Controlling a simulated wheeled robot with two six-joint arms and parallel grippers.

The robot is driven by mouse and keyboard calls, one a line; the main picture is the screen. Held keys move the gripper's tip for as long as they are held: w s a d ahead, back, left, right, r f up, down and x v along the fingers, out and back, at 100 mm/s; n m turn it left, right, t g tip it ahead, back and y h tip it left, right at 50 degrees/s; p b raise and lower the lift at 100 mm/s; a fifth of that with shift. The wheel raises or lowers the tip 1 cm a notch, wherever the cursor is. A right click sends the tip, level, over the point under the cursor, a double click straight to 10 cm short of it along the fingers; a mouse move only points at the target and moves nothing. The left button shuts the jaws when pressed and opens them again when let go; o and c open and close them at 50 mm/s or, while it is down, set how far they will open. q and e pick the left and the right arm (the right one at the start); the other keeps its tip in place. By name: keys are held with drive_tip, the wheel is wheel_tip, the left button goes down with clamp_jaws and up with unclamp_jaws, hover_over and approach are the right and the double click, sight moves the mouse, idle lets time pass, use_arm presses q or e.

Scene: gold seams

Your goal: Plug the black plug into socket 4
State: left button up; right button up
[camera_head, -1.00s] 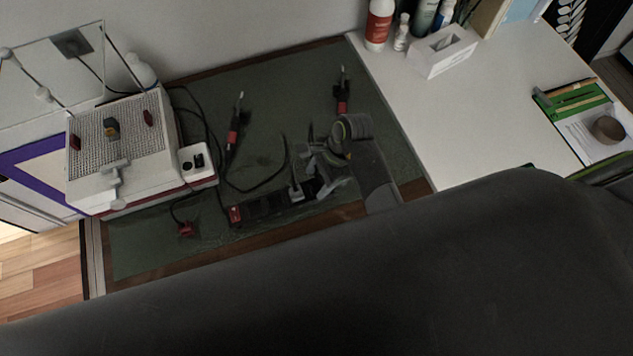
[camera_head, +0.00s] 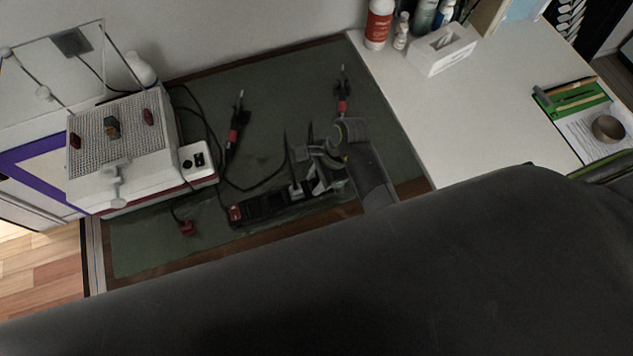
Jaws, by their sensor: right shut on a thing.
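A black power strip (camera_head: 265,206) lies on the green mat, with a red switch at its left end. A pale grey plug (camera_head: 296,190) stands on the strip right of its middle. My right gripper (camera_head: 318,178) is over the right part of the strip, shut on what seems to be the black plug. The plug is small, dark and largely hidden by the fingers, and I cannot tell whether it touches a socket. Socket numbers are too small to read. My left gripper is not in view.
A red plug (camera_head: 187,228) lies on the mat (camera_head: 150,252) left of the strip. A white box with a mesh top (camera_head: 88,190) stands at left. Two red-and-black tools (camera_head: 233,137) (camera_head: 342,105) and loose black cables lie behind the strip. A white table (camera_head: 480,120) is at right.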

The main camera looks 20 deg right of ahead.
sight(316, 181)
wheel_tip(316, 181, up, 10)
drive_tip(key=shift+b, duration=0.75)
